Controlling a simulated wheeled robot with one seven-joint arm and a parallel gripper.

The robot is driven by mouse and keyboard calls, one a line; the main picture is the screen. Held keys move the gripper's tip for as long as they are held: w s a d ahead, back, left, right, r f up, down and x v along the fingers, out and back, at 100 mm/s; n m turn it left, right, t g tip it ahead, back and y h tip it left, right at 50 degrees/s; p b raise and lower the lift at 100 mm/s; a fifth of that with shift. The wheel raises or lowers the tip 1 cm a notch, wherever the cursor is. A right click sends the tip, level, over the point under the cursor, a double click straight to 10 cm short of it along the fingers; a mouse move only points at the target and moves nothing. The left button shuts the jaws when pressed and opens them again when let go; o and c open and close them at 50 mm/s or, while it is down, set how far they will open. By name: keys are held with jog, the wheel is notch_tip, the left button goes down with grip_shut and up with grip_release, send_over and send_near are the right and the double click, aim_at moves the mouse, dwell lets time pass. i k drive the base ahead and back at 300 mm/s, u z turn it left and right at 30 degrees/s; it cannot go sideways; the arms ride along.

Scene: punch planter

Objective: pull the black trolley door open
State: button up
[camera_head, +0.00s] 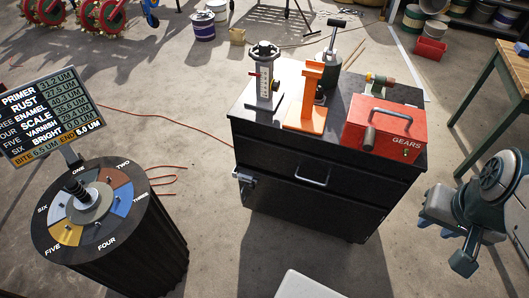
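The black trolley (268,153) stands in the middle of the view, with tools on its top. Its front has an upper panel with a grey bar handle (312,178) and a lower panel below a dark seam. Both panels look closed. A small metal latch-like fitting (245,179) sits at the left front edge. My gripper (452,238) is at the right, apart from the trolley and touching nothing that I can see. Its fingers are seen at an angle, so their opening is unclear.
An orange press (307,100), a grey gauge stand (265,82) and a red GEARS box (384,130) stand on the trolley. A round numbered drum (95,240) and a sign (52,115) stand left. A wooden table (495,90) is at right. Floor before the trolley is mostly clear.

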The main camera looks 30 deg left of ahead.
aim_at(352, 220)
jog(key=u, duration=0.65)
jog(key=i, duration=0.85)
jog(key=u, duration=0.85)
